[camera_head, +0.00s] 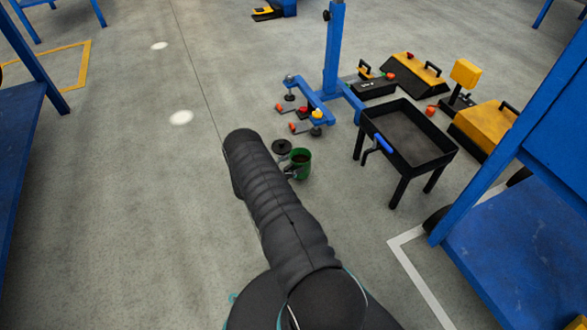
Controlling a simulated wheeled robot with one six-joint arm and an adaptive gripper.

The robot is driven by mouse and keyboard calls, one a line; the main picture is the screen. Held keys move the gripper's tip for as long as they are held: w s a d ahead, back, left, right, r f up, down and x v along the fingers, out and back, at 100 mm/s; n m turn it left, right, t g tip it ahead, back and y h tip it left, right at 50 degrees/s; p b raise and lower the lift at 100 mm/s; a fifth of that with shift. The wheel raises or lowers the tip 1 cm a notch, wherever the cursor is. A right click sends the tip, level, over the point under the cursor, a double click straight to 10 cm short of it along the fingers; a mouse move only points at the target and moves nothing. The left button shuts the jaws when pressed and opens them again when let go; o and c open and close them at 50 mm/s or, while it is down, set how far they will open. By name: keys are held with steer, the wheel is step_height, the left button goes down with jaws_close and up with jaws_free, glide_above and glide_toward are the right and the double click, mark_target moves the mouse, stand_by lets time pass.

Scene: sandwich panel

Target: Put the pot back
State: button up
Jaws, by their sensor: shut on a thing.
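A green pot (303,161) with a dark inside is near the middle of the view, upright, its open top facing me. My gripper (290,171) is at the pot's left side and is shut on it. My black-sleeved arm hides much of the gripper and the pot's left edge. I cannot tell whether the pot's bottom touches the floor.
A black tray table (410,132) with a blue handle stands to the right. Behind the pot is a blue stand (333,50) with small coloured parts at its foot. Yellow and black machines (412,77) sit farther right. A blue bench (520,240) is at right.

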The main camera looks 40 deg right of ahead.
steer(key=shift+f, duration=1.1)
steer(key=shift+f+b, duration=0.15)
steer(key=shift+b, duration=0.15)
steer(key=o, duration=1.7)
